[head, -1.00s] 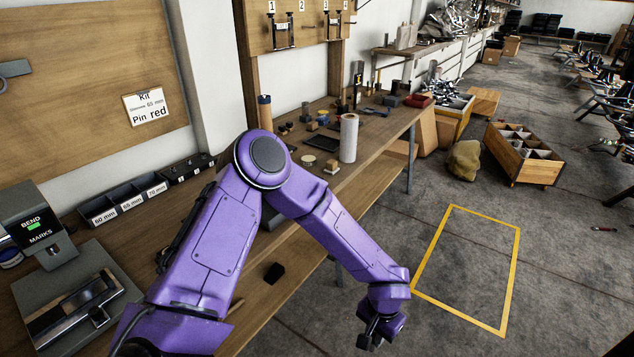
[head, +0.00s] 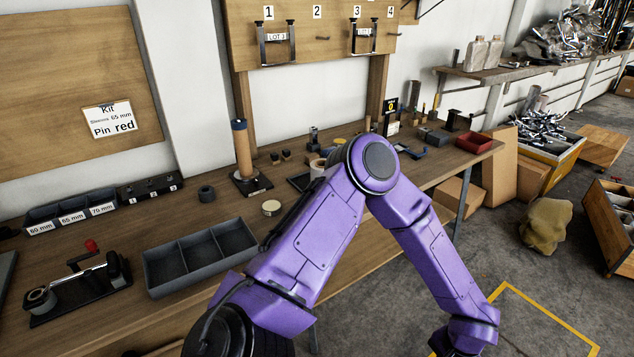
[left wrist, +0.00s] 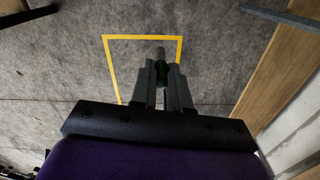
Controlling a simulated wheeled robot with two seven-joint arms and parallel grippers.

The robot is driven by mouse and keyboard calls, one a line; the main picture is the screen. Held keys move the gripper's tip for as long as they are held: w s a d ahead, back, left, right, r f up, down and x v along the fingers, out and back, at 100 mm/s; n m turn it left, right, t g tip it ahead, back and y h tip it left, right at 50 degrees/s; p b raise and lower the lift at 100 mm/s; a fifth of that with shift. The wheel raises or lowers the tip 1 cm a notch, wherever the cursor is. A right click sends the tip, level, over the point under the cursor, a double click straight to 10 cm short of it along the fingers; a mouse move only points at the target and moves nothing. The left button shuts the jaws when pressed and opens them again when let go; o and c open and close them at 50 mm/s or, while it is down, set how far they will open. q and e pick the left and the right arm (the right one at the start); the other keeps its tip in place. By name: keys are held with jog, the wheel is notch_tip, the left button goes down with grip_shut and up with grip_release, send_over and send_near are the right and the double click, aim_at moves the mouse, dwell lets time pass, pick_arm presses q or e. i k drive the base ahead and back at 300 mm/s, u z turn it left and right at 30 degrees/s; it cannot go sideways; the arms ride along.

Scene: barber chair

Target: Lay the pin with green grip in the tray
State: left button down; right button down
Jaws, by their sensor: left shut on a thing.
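My left gripper (left wrist: 163,88) is shut on the pin with green grip (left wrist: 162,72) in the left wrist view. The green part sits between the two fingers and a greyish end sticks out beyond them. The pin is over the floor, clear of the bench. In the head view my purple left arm reaches right past the bench edge; its fingers and the pin are not visible there. A grey tray (head: 203,279) with three compartments, which look empty, lies on the bench at the lower left of the head view. My right gripper is not in view.
A round tin (head: 271,208) and upright roll (head: 241,150) stand farther right. Yellow floor lines (head: 540,310) lie beyond the bench.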

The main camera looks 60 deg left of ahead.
aim_at(203, 259)
jog(key=i, duration=0.15)
jog(key=u, duration=1.2)
